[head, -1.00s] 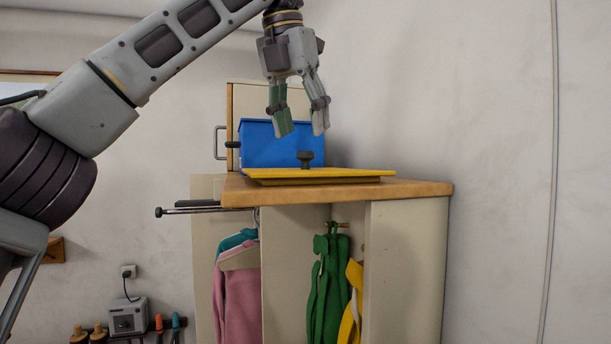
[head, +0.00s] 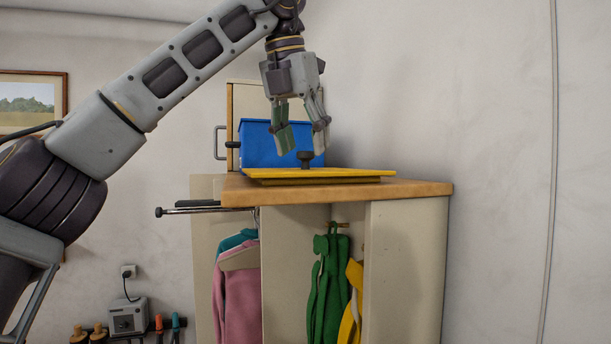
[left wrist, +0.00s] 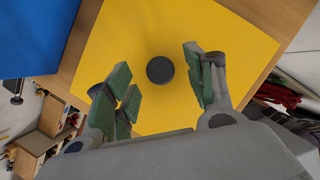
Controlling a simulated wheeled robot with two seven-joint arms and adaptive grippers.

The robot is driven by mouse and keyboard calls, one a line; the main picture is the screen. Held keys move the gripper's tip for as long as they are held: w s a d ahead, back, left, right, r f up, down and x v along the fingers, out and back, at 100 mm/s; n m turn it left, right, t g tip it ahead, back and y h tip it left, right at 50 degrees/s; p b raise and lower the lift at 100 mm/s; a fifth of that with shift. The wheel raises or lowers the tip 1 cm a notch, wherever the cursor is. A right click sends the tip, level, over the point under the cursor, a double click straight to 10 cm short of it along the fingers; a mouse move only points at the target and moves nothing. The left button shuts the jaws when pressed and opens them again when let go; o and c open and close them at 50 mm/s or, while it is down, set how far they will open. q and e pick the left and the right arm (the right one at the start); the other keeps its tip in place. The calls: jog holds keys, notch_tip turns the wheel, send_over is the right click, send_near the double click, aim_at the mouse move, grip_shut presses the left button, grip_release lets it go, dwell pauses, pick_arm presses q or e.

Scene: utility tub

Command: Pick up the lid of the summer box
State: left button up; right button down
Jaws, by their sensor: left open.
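A flat yellow lid (head: 345,173) with a dark round knob (head: 305,158) lies on the wooden top of a cabinet. In the left wrist view the yellow lid (left wrist: 215,45) fills the middle, and its knob (left wrist: 160,70) shows between and beyond the fingers. A blue box (head: 258,146) stands behind the lid; it also shows at the upper left of the left wrist view (left wrist: 30,35). My left gripper (head: 302,140) is open and empty, pointing down just above the knob. My right gripper is not in view.
The cabinet top (head: 415,189) is bare at its right end. A rail (head: 190,210) sticks out at the cabinet's left. Pink (head: 238,295) and green clothes (head: 328,285) hang below. A wall stands close behind and to the right.

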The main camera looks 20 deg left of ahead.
pick_arm(q)
jog(key=shift+x, duration=0.9)
jog(key=c, duration=1.2)
